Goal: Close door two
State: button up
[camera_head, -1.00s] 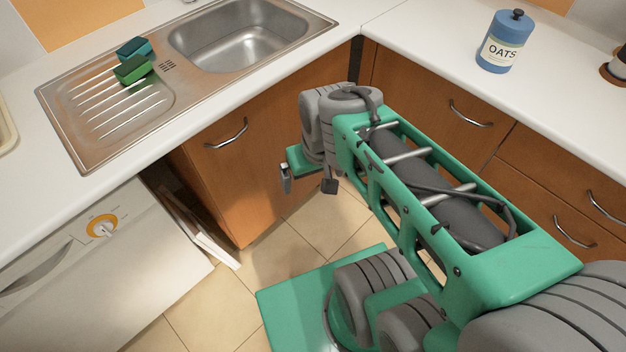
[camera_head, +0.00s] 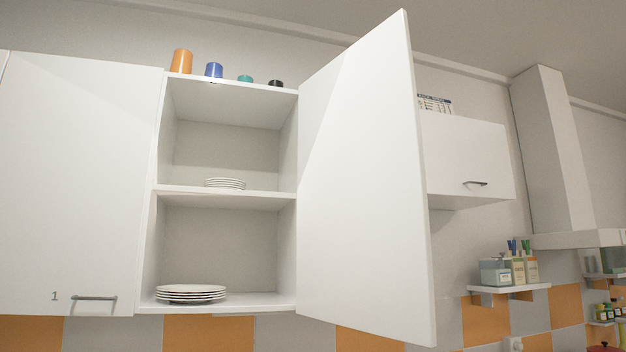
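A white cabinet door (camera_head: 365,185) stands wide open on the upper wall cabinet, hinged on the cabinet's right side and swung out toward me. No number shows on the face I see, so I cannot read whether it is two. The open cabinet (camera_head: 222,193) has two compartments. A small stack of plates (camera_head: 226,183) sits on its middle shelf and a larger stack (camera_head: 191,293) on its bottom. To the left is a shut door (camera_head: 80,190) marked 1 with a bar handle. My gripper is not in view.
An orange, a blue, a green and a black container (camera_head: 181,61) stand on top of the open cabinet. Right of the door are a shut small cabinet (camera_head: 465,160), a range hood (camera_head: 556,160) and a shelf with boxes (camera_head: 515,289).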

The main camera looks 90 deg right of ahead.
aim_at(364, 260)
jog(key=u, duration=0.95)
jog(key=k, duration=2.75)
jog(key=z, duration=1.9)
